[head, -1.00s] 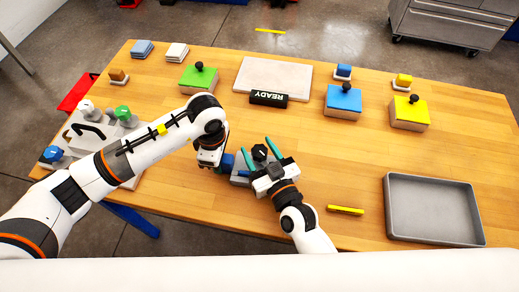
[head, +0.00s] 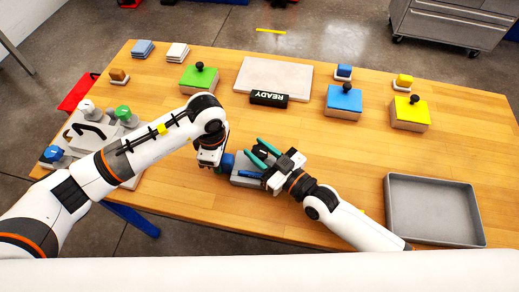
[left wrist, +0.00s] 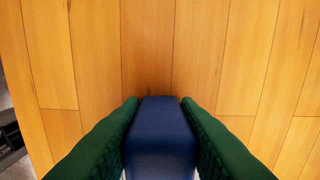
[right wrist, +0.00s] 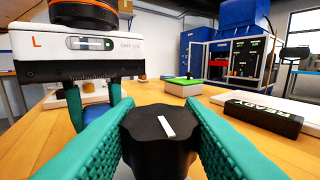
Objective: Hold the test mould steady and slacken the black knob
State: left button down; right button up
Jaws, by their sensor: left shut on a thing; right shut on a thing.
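The test mould (head: 243,182) is a small grey block near the table's front edge, partly hidden by my grippers. My left gripper (left wrist: 160,125) is shut on a dark blue block (left wrist: 160,140) at the mould's left side; this block also shows in the head view (head: 228,162). The black knob (right wrist: 160,140) is lobed, with a white mark on top, and sits over the mould. My right gripper (head: 261,154) is shut on the knob, one teal finger on each side. In the right wrist view the white mark leans slightly from upright.
A grey tray (head: 436,238) stands at the right front. A black READY sign (head: 268,99) lies before a pale slab (head: 284,72). Green (head: 199,80), blue (head: 343,102) and yellow (head: 409,114) knobbed blocks stand farther back. A fixture with valves (head: 82,150) is at left.

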pick_arm(q)
jog(key=shift+s+d, duration=0.1)
jog(key=shift+d, duration=0.05)
pick_arm(e)
jog(key=shift+a+r+n+g+y, duration=0.1)
jog(key=shift+r+n+g+y, duration=0.05)
jog(key=shift+n+g+y, duration=0.9)
jog(key=shift+a+r+n+g+y, duration=0.1)
jog(key=shift+n+g+y, duration=0.6)
jog(key=shift+g, duration=0.55)
jog(key=shift+s+d+n+g, duration=0.1)
jog(key=shift+n+g, duration=0.15)
jog(key=shift+g, duration=0.05)
jog(key=o, duration=1)
jog(key=shift+f, duration=0.1)
jog(key=shift+d, duration=0.1)
jog(key=shift+d+f, duration=0.1)
jog(key=shift+d, duration=0.2)
jog(key=v, duration=1.1)
jog(key=shift+s+d, duration=0.15)
jog(key=shift+s, duration=0.05)
